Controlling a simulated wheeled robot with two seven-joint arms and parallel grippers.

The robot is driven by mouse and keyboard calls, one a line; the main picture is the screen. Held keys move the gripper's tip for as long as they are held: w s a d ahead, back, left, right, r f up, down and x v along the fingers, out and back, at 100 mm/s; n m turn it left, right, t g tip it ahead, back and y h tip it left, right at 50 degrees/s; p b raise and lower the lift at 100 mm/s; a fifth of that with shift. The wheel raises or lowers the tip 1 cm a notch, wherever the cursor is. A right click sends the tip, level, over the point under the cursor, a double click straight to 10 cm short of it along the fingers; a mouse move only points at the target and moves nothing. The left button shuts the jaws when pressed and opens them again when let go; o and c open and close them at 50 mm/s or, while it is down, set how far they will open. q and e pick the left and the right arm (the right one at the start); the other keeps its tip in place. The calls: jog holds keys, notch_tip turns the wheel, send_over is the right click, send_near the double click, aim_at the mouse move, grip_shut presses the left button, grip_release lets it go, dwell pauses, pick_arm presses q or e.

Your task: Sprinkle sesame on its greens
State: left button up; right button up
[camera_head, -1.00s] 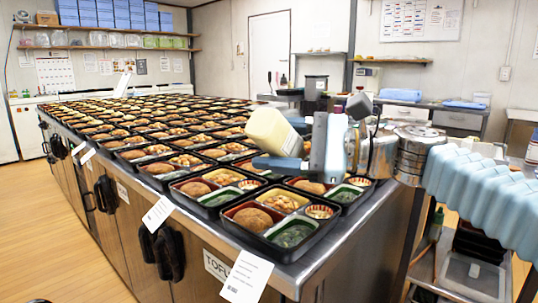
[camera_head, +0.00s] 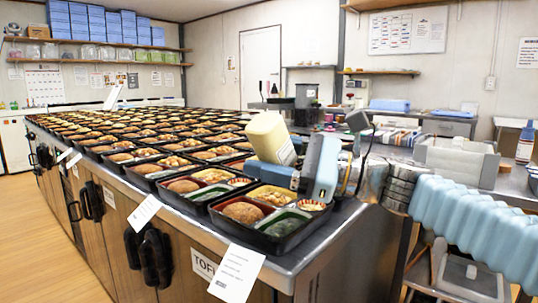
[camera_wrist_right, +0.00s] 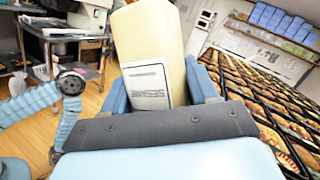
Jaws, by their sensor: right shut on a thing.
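My right gripper (camera_head: 297,172) is shut on a cream sesame shaker (camera_head: 271,138), held tilted above the bento trays near the counter's right edge. In the right wrist view the sesame shaker (camera_wrist_right: 150,50) stands between the two blue fingers, its label facing the camera. Below it is the nearest bento tray (camera_head: 238,233), black, with a brown patty, a yellow food, a small round cup and dark greens (camera_head: 284,222) in its front compartment. The greens look plain green, and I cannot make out any seeds on them. The left gripper is not in view.
Rows of filled bento trays (camera_head: 130,146) cover the long counter (camera_head: 330,232) to the far end. Paper slips (camera_head: 237,272) hang over its front edge. A grey bin (camera_head: 457,160) stands on a side bench at right.

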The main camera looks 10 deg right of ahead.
dwell(0.4)
notch_tip(320, 180, down, 4)
jog(key=b, duration=0.3)
jog(key=shift+r+p, duration=1.5)
jog(key=shift+r, duration=0.55)
jog(key=shift+r, duration=0.1)
dwell(0.8)
